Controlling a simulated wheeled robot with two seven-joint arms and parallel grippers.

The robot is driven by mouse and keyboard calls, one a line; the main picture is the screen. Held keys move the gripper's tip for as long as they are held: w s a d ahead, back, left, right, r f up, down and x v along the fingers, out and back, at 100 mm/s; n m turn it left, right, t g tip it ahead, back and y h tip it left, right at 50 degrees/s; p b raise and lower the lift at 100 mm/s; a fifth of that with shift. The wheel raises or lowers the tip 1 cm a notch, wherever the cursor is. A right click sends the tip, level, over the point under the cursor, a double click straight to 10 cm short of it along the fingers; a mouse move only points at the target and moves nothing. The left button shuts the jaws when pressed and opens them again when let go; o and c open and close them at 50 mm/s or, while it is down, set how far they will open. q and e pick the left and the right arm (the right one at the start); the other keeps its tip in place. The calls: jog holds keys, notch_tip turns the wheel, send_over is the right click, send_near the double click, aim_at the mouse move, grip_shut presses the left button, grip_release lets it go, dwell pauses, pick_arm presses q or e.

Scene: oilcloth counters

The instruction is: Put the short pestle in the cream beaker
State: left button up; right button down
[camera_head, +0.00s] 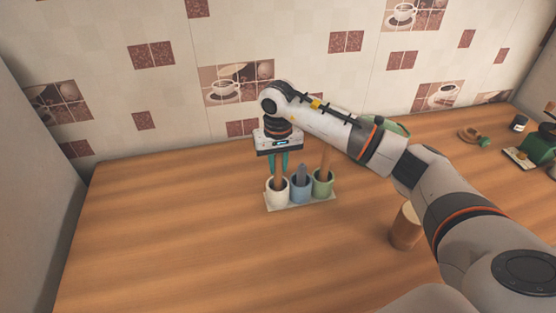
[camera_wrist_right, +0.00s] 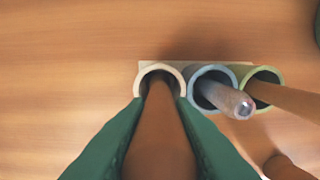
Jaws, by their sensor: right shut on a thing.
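My right gripper (camera_head: 279,166) is shut on the short pestle (camera_head: 279,179), a brown rod, and holds it upright above the cream beaker (camera_head: 277,197). In the right wrist view the pestle (camera_wrist_right: 160,130) runs down between the green fingers, and its lower end is inside the ring of the cream beaker (camera_wrist_right: 146,74). The beaker's floor is hidden, so I cannot tell whether the pestle touches it. My left gripper is not in view.
A blue beaker (camera_head: 300,192) with a grey pestle (camera_head: 302,171) and a green beaker (camera_head: 323,187) with a brown rod (camera_head: 327,158) stand beside it on a pale base (camera_head: 302,203). A wooden cup (camera_head: 405,230) stands right. The counter's left is clear.

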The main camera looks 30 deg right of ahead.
jog(key=shift+f, duration=0.2)
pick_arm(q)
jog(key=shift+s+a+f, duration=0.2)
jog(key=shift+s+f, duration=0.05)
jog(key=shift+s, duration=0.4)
pick_arm(e)
jog(key=c, duration=1.2)
grip_release()
jog(key=shift+r, duration=0.1)
jog(key=shift+c, duration=0.2)
jog(key=shift+r, duration=0.35)
notch_tip(320, 180, up, 11)
jog(key=b, duration=0.3)
jog(key=shift+f+b, duration=0.15)
jog(key=shift+b, duration=0.25)
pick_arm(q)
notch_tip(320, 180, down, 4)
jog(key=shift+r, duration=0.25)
pick_arm(e)
jog(key=shift+r, duration=0.45)
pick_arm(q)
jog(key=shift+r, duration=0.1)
